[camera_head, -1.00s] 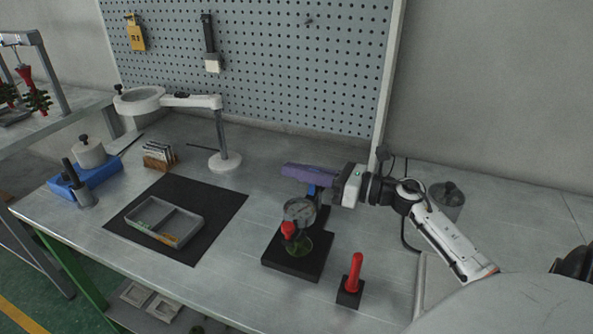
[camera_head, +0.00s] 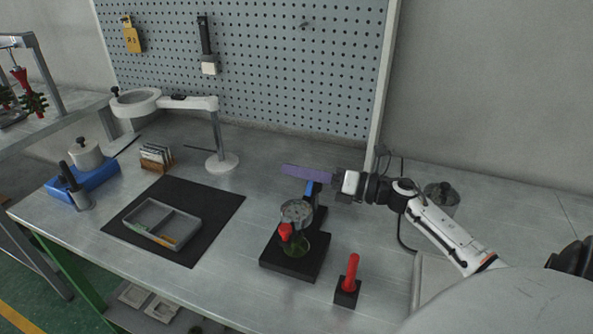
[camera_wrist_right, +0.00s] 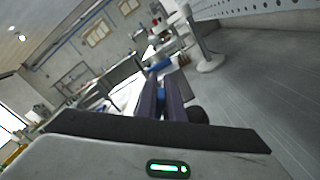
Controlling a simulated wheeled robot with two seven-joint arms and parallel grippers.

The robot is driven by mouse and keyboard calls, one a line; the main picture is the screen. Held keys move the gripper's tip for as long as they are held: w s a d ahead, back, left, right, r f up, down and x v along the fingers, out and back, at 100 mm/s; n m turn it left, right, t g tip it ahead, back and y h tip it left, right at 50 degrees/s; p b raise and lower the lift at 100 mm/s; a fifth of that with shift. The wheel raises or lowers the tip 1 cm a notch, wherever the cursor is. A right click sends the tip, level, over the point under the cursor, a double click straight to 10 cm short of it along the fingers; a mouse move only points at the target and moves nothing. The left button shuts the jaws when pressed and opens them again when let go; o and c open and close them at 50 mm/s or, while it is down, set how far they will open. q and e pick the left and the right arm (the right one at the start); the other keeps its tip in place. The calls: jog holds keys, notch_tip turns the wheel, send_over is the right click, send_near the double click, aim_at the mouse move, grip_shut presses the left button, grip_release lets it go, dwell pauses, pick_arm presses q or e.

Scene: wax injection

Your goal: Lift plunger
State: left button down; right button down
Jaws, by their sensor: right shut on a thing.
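The press-like plunger device has a black base (camera_head: 286,262), a round grey head (camera_head: 297,212), a red knob (camera_head: 286,230) and a blue upright part (camera_head: 312,190). A green round piece (camera_head: 302,243) sits under the head. My right gripper (camera_head: 290,170) has long purple fingers reaching left over the top of the device. They are shut on the blue part; in the right wrist view, blue (camera_wrist_right: 161,89) shows between the two fingers (camera_wrist_right: 160,100). The fingers hide the top of the blue part. My left gripper is not in view.
A red-handled tool in a black block (camera_head: 347,292) stands right of the device, near the front. A grey tray (camera_head: 152,240) lies on a black mat (camera_head: 217,218) to the left. A magnifier lamp (camera_head: 222,160) stands behind. A lidded pot (camera_head: 441,197) is behind my right arm.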

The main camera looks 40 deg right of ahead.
jog(key=c, duration=1.9)
grip_release()
jog(key=shift+o, duration=0.2)
jog(key=b+v, duration=0.1)
jog(key=v, duration=0.9)
jog(key=shift+s+d+b, duration=0.15)
jog(key=shift+b, duration=0.15)
